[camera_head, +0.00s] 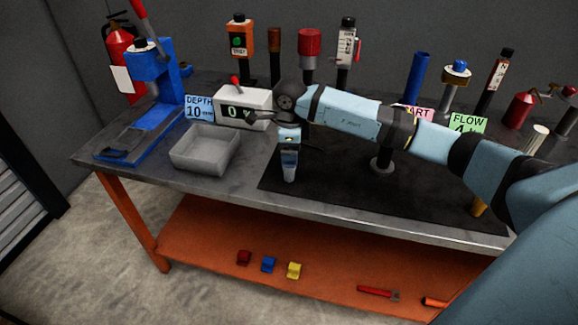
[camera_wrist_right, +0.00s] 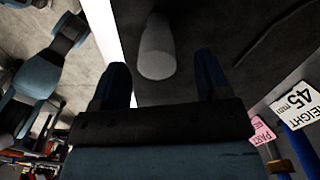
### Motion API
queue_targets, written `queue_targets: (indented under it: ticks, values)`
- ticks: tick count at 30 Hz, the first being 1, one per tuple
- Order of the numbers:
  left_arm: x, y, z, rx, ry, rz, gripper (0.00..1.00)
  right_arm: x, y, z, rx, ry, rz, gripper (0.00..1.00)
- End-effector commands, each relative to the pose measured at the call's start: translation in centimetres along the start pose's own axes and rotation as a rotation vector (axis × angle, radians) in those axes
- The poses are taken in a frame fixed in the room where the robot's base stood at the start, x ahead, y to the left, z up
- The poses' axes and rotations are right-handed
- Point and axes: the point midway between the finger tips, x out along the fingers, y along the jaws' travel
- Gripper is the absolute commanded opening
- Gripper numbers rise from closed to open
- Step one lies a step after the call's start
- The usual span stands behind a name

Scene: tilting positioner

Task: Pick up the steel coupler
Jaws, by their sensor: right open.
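A pale grey cylinder (camera_wrist_right: 156,48), which looks like the steel coupler, shows in the right wrist view between and beyond the fingertips of my right gripper (camera_wrist_right: 161,66). The fingers are open with a gap on each side, and the cylinder appears untouched. In the head view my right gripper (camera_head: 289,158) points down over the dark mat near the table's front edge. It mostly hides whatever stands beneath it; only a pale bit shows at its lower end. My left gripper is not in view.
A grey open tray (camera_head: 182,163) and a blue press (camera_head: 152,85) stand left of the gripper. A white display box (camera_head: 258,97) is behind it. Several tools and cylinders line the back. The black mat (camera_head: 335,185) is mostly clear around the gripper.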

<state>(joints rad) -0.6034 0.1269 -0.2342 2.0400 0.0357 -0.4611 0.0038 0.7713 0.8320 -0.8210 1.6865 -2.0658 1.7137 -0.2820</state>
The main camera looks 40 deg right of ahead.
Motion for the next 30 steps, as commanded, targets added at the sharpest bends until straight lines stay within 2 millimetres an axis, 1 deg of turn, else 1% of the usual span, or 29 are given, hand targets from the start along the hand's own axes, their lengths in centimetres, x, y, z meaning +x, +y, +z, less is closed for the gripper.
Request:
queue_targets:
  ticks: [2, 9, 12, 17, 20, 21, 23, 24, 25, 30]
  values:
    - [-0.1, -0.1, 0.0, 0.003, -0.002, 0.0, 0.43, 0.7, 0.1, 0.0, 0.0, 0.001, 0.002, 0.7]
    - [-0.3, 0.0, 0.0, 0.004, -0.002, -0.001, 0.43, 4.3, 0.3, 0.2, 0.001, 0.0, 0.003, 0.7]
    - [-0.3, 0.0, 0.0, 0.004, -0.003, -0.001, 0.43, 4.9, 0.2, 0.2, 0.001, 0.0, 0.001, 0.7]
    - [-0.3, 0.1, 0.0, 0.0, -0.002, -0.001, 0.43, 4.9, 0.2, 0.2, 0.001, 0.0, 0.0, 0.7]
    - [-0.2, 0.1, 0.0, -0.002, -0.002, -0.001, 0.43, 4.9, 0.2, 0.2, 0.001, 0.0, 0.0, 0.49]
    - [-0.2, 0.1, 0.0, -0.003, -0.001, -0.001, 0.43, 4.9, 0.2, 0.2, 0.001, 0.0, 0.0, 0.4]
    - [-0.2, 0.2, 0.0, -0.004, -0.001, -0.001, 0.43, 4.9, 0.2, 0.2, 0.001, 0.0, 0.0, 0.26]
    - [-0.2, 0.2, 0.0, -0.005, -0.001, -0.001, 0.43, 4.9, 0.2, 0.2, 0.001, 0.0, 0.0, 0.17]
    - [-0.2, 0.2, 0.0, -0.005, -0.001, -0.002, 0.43, 4.9, 0.2, 0.2, 0.001, 0.0, 0.0, 0.12]
    - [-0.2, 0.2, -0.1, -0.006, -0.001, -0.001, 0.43, 4.8, 0.2, 0.2, 0.001, -0.001, 0.0, 0.12]
